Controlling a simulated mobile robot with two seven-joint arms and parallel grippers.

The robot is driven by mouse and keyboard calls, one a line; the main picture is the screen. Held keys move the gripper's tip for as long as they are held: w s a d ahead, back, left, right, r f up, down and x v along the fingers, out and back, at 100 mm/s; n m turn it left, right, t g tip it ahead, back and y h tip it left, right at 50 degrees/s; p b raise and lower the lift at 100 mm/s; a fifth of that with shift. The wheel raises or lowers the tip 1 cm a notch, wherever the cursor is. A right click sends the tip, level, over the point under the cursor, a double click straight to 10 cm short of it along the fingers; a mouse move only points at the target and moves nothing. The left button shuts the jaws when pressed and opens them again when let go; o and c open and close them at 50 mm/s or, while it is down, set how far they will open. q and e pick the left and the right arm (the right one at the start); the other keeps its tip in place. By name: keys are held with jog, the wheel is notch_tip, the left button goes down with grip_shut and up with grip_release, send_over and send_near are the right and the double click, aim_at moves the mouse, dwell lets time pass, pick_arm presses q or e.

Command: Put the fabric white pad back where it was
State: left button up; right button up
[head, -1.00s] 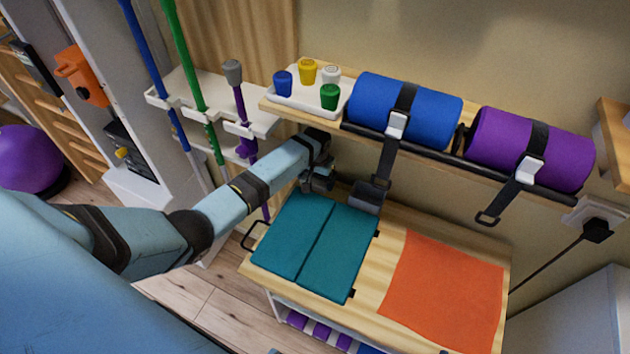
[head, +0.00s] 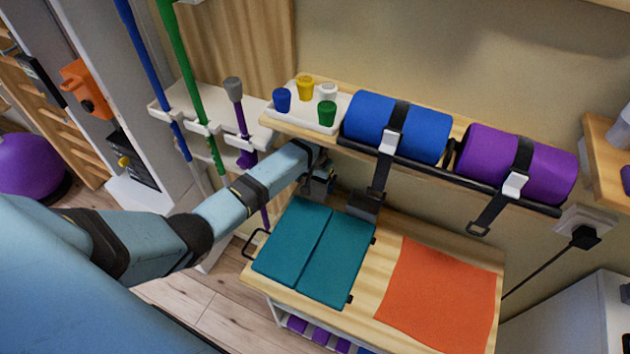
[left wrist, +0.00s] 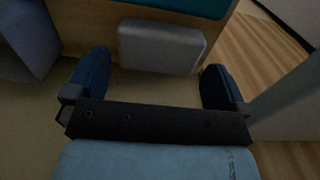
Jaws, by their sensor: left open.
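A pale grey-white pad (left wrist: 160,45) with rounded corners shows in the left wrist view, against a wooden surface. My left gripper (left wrist: 155,82) is open, its two blue fingertips to either side of the pad's near part. I cannot tell whether they touch it. In the head view my left gripper (head: 318,186) is low under the wall shelf, at the back of the wooden bench (head: 385,262). The pad is not clearly visible there, since the wrist and fingers cover that spot. My right gripper is not in view.
A teal folded mat (head: 315,250) and an orange cloth (head: 437,295) lie on the bench. Above, the shelf holds a blue roll (head: 370,125) and a purple roll (head: 490,160) with hanging straps.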

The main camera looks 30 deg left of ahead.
aim_at(317, 189)
pick_arm(q)
notch_tip(317, 189, up, 4)
jog(key=p, duration=0.3)
jog(key=shift+r, duration=0.15)
jog(key=shift+r+p, duration=0.3)
jog(key=shift+p, duration=0.25)
jog(key=shift+d+f, duration=0.1)
jog(key=shift+s+d, duration=0.2)
jog(key=shift+d, duration=0.15)
jog(key=s+d+r+m+t+h, duration=0.3)
jog(key=s+d+r+t, duration=0.6)
jog(key=s+d+r, duration=0.15)
jog(key=s+f+t, duration=0.1)
jog(key=s+f, duration=0.2)
jog(key=s, duration=0.7)
jog(key=s+f+t, duration=0.1)
jog(key=s+f, duration=0.2)
jog(key=s, duration=0.7)
jog(key=shift+s+a+f+m, duration=0.25)
jog(key=shift+a+m, duration=0.05)
jog(key=shift+a, duration=0.15)
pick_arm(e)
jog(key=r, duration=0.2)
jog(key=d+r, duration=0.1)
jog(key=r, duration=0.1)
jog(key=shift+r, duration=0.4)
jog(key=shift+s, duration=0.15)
